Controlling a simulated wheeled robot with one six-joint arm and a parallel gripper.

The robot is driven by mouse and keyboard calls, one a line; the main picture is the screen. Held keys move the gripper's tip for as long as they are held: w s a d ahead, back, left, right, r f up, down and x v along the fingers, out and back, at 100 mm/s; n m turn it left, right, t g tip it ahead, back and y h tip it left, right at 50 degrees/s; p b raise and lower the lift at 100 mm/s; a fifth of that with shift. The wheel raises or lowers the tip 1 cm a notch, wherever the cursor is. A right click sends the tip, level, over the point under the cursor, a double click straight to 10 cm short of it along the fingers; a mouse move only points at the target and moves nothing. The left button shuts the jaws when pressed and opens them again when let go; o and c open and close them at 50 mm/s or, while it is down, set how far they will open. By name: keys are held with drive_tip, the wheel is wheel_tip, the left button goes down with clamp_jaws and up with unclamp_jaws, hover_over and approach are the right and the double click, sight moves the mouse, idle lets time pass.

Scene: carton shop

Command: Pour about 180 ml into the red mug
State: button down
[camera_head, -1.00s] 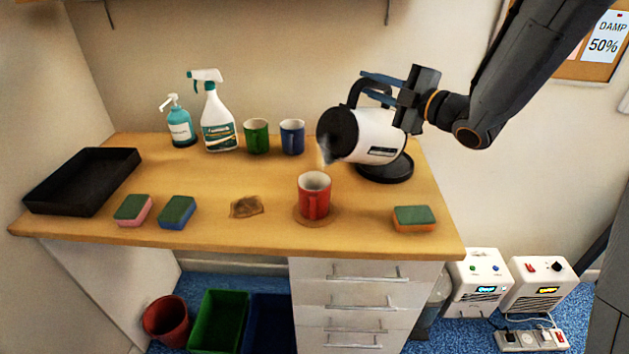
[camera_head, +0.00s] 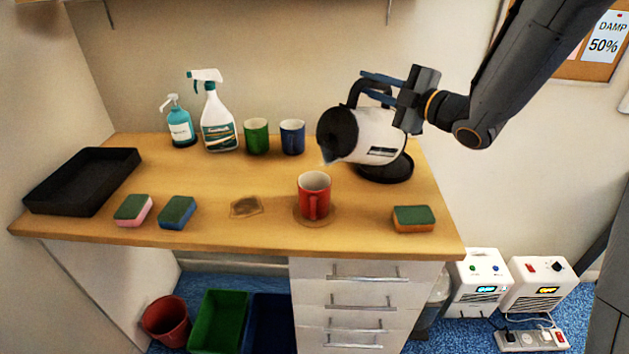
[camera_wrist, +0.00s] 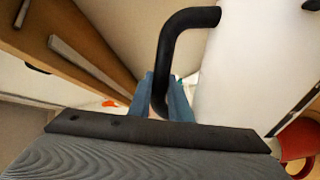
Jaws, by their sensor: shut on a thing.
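The red mug (camera_head: 314,196) stands upright on a round brown coaster (camera_head: 300,217) near the front of the desk, its handle toward me. Part of it shows at the lower right of the wrist view (camera_wrist: 298,142). A white kettle (camera_head: 375,138) with a black lid and handle is held tilted above and behind the mug, its lid end and spout (camera_head: 328,160) to the left. No stream is clearly visible. My gripper (camera_head: 374,88) is shut on the kettle's black handle (camera_wrist: 172,50); its blue fingers flank the handle in the wrist view. The mug's inside is too small to judge its level.
The black kettle base (camera_head: 392,172) is behind the mug. Green (camera_head: 257,137) and blue (camera_head: 292,137) mugs and two spray or pump bottles stand at the back. Sponges, a brown stain (camera_head: 246,207) and a black tray (camera_head: 38,197) lie around the desk.

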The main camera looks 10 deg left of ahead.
drive_tip(key=shift+w, duration=0.1)
drive_tip(key=w+d+f+m, duration=0.8)
drive_tip(key=w+f+m, duration=0.2)
drive_tip(key=m, duration=0.4)
drive_tip(key=shift+d+f+p, duration=0.2)
drive_tip(key=shift+d+p, duration=0.1)
